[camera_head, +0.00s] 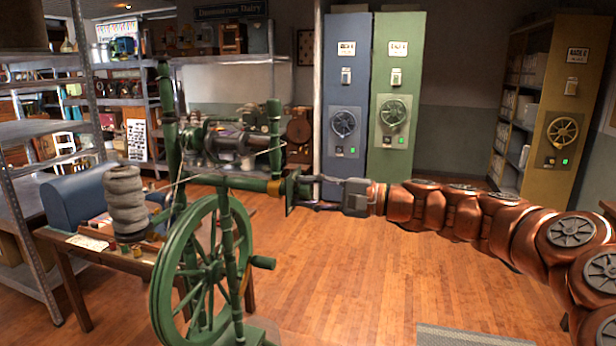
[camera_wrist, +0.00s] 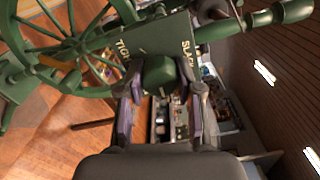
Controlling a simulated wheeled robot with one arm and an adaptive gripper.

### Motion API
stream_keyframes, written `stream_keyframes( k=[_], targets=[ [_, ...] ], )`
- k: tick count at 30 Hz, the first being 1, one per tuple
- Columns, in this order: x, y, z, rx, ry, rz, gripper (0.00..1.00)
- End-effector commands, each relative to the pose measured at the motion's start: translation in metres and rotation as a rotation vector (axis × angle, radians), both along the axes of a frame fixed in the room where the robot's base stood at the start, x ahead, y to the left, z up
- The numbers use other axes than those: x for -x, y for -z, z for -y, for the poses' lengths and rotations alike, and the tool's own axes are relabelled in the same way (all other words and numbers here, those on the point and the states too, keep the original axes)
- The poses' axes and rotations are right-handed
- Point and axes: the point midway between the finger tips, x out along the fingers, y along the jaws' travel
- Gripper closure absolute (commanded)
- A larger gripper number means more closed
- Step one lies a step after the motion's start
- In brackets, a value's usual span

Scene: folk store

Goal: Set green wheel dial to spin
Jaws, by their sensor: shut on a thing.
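A green spinning wheel (camera_head: 212,268) stands at centre left, with a large spoked wheel and a crank handle. In the wrist view, its green plate (camera_wrist: 145,45) bears the words "TIGHT" at left and "SLACK" at right. A dark green knob (camera_wrist: 159,72) sits on the plate between the words. My gripper (camera_wrist: 164,90) is shut on this knob, one finger on each side. In the head view my gripper (camera_head: 306,190) reaches in from the right to the end of the wheel's crossbar; the knob is hard to make out there. No word "spin" is readable.
A wooden table (camera_head: 62,252) with a grey spool stack (camera_head: 125,195) and a blue box (camera_head: 78,200) stands at left. Blue (camera_head: 346,60) and green (camera_head: 398,75) cabinets with wheel dials stand behind, a yellow one (camera_head: 568,100) at right. The wooden floor is open at centre.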

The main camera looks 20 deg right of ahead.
Motion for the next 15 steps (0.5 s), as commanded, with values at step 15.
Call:
stream_keyframes(
  k=[15],
  targets=[
    [-0.0003, -0.0016, 0.0004, -0.205, 0.002, -0.316, 1.00]
  ],
)
